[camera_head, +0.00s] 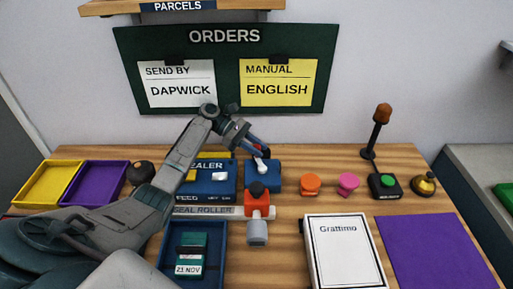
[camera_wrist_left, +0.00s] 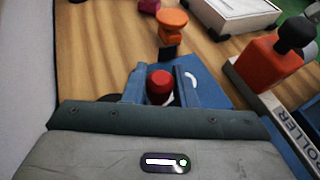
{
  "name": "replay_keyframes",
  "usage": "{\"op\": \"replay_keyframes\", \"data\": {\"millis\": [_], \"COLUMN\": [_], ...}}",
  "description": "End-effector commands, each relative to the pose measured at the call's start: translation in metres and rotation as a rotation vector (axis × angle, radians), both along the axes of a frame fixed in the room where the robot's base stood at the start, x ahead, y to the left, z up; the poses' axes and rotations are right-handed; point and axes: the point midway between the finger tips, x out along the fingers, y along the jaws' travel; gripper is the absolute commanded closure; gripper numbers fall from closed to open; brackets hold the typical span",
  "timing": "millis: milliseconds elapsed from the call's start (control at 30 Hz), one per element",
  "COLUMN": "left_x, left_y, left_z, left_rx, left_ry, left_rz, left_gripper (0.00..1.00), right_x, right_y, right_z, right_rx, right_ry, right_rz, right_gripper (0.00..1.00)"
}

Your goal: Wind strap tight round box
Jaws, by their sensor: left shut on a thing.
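My left gripper (camera_head: 259,152) reaches over a small blue unit (camera_head: 263,180) beside the blue sealer (camera_head: 209,183). In the left wrist view its fingers stand either side of a red knob (camera_wrist_left: 159,83) and it is shut on that knob. A short white piece shows by the knob. A white box-like item marked "Grattimo" (camera_head: 345,255) lies flat on the table at the front, apart from the gripper. I cannot make out a strap around it. My right gripper is not in view.
A seal roller bar with an orange block (camera_head: 257,205) lies in front of the sealer. A blue tray (camera_head: 222,262) holds a teal item labelled 21 NOV. Orange (camera_head: 311,184) and pink (camera_head: 348,183) knobs, a green button and a bell stand right. A purple mat (camera_head: 435,250) is bare.

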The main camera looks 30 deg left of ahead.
Motion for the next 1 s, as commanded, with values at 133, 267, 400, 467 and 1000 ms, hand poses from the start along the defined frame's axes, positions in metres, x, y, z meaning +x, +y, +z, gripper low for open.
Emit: {"op": "replay_keyframes", "data": {"millis": [133,267,400,467,1000], "left_x": [-0.001,0.000,-0.001,-0.001,-0.019], "left_y": [0.000,0.000,0.000,0.000,0.008], "left_z": [-0.002,-0.001,-0.001,-0.001,0.001], "left_rx": [0.001,0.000,0.000,0.001,0.001], "left_ry": [0.002,0.002,0.001,0.001,0.003], "left_rz": [0.000,0.000,0.002,0.008,0.363], "left_gripper": [0.55,0.55,0.55,0.55,0.55], "right_x": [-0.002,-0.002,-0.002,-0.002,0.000], "right_y": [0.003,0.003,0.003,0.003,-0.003], "right_z": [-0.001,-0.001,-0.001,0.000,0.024], "right_rx": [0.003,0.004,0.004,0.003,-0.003], "right_ry": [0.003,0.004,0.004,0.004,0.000], "right_rz": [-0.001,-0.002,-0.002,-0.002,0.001], "right_gripper": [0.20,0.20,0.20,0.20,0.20]}}
